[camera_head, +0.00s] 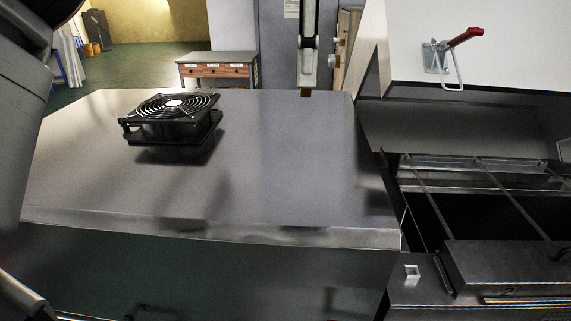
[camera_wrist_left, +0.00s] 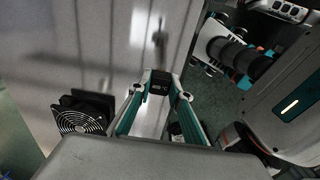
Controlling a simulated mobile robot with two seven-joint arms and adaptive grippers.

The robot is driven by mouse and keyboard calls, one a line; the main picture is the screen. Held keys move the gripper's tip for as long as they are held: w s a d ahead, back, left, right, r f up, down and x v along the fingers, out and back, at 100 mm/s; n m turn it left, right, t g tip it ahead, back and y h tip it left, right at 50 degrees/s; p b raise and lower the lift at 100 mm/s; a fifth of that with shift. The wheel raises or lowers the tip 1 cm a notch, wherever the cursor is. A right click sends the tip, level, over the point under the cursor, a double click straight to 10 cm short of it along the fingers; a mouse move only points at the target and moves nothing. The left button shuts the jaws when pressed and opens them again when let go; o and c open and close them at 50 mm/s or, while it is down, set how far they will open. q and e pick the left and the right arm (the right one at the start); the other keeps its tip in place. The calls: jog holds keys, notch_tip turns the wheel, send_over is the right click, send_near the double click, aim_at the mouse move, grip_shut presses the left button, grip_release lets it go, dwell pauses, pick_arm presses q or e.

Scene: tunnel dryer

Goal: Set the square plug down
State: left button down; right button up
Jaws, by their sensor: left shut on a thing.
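My left gripper (camera_wrist_left: 164,92) shows in the left wrist view, its two pale fingers with teal sides closing at the picture's middle. It is shut on a small dark piece with a square face and pale marks, which I take as the square plug (camera_wrist_left: 160,86). The fingers hide part of it. Behind it is the grey metal top (camera_wrist_left: 85,45); I cannot tell whether the plug touches it.
A black fan (camera_head: 172,118) sits on the grey metal top (camera_head: 270,165), left of middle; it also shows in the left wrist view (camera_wrist_left: 84,117). The top is clear right of it. A small white square piece (camera_head: 412,273) and an open bay (camera_head: 480,215) lie further right.

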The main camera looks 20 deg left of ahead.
aim_at(306, 96)
pick_arm(q)
notch_tip(306, 96, down, 18)
jog(key=shift+a+r, duration=0.1)
jog(key=shift+r, duration=0.1)
jog(key=shift+w+f, duration=0.1)
jog(key=shift+f, duration=0.05)
jog(key=c, duration=1.9)
grip_release()
notch_tip(306, 96, up, 12)
jog(key=shift+r, duration=0.15)
